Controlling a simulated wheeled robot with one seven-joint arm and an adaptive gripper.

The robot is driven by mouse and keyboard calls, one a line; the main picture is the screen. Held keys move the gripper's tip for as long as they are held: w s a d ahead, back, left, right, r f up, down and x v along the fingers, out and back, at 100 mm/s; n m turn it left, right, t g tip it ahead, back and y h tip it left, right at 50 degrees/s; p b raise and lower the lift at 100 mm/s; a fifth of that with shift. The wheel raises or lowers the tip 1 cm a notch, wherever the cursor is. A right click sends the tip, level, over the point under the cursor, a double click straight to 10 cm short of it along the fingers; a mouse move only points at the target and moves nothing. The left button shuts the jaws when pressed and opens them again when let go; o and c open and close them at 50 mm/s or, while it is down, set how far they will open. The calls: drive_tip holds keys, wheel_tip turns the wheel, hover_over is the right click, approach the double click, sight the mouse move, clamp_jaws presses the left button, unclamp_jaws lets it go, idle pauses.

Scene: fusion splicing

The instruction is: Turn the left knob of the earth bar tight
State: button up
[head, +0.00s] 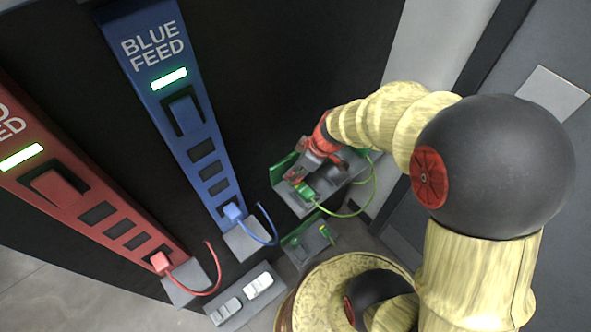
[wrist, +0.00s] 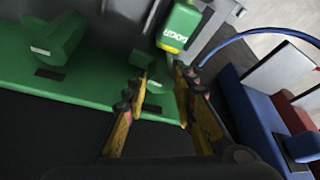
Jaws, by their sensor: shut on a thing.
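The green earth bar (wrist: 90,85) runs across the wrist view and also shows in the head view (head: 281,170), partly behind my arm. One green knob (wrist: 58,40) stands free on it at the left of the wrist view. My gripper (wrist: 163,88) has its yellow fingers closed around a second green knob (wrist: 155,88), mostly hidden between them; I cannot tell how tight it is. In the head view my gripper (head: 306,166) is at the bar. A labelled green plug (wrist: 181,27) is just beyond the fingers; in the head view it has a green cable.
The blue feed strip (head: 190,120) and red feed strip (head: 80,195) stand to the left, each with a lit green lamp and a plugged cable. A grey tray (head: 243,300) with white parts and a small green-edged block (head: 308,240) lie below the bar.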

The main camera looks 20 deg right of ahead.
drive_tip(key=shift+m, duration=0.4)
idle(0.4)
drive_tip(key=shift+s+a+m+t+h, duration=0.15)
drive_tip(key=shift+m+t+h, duration=0.25)
drive_tip(key=shift+m, duration=0.8)
drive_tip(key=shift+m+h+p, duration=0.6)
drive_tip(key=shift+m+p, duration=0.5)
drive_tip(key=shift+m, duration=0.3)
drive_tip(key=o, duration=0.9)
drive_tip(key=v, duration=1.2)
drive_tip(key=shift+s, duration=0.1)
